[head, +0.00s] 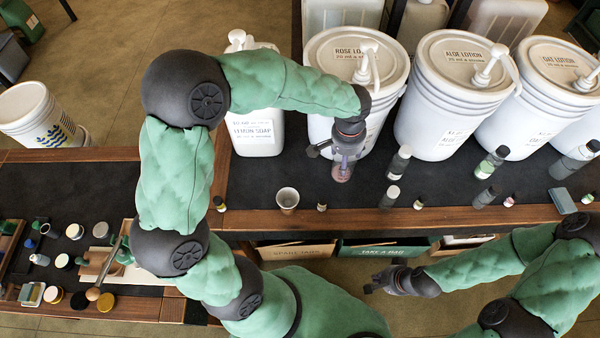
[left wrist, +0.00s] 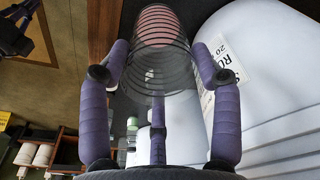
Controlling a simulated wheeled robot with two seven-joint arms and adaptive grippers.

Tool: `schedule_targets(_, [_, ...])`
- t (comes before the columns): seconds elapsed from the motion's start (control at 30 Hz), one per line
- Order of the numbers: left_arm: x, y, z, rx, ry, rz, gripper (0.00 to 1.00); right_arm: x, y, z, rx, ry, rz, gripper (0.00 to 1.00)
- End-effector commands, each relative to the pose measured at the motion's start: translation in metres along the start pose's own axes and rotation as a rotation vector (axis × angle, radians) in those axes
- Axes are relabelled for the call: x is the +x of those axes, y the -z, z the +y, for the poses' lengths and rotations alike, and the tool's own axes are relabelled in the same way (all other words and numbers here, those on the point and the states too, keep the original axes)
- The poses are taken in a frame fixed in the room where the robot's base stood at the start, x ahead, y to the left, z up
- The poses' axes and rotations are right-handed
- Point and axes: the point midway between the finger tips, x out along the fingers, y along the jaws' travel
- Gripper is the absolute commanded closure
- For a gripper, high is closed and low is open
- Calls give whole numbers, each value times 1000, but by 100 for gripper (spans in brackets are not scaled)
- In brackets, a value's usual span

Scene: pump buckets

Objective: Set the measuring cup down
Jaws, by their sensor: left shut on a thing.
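The clear measuring cup (head: 343,172), with something pink in its bottom, is in front of the rose lotion bucket (head: 322,98). My left gripper (head: 345,158) is shut on it. In the left wrist view the ringed, see-through cup (left wrist: 153,62) sits between the purple fingers (left wrist: 160,85), and its pink end points away. Whether its base touches the black counter mat is hard to tell. My right gripper (head: 372,283) is open and empty, off the counter's front edge.
More pump buckets, such as aloe lotion (head: 447,105), line the back, with a lemon soap jug (head: 256,125) left. Bottles (head: 398,162) stand right of the cup. A small paper cup (head: 287,199) and tiny vial (head: 322,207) stand near the wooden front edge. Some mat between is clear.

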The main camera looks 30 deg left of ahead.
Motion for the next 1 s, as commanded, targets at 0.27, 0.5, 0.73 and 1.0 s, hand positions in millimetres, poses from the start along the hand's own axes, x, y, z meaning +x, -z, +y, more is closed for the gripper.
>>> schedule_targets(0.27, [10,-10,-26,42,-10,-6,72,16,1,6,0,0,0,100])
schedule_targets(0.5, [31,-22,-76,41,-10,-5,72,27,1,10,0,0,0,100])
schedule_targets(0.73, [66,-32,-108,44,-10,-5,72,39,2,14,0,0,0,100])
schedule_targets(1.0, [82,-36,-122,47,-10,-4,72,44,2,16,0,0,0,100])
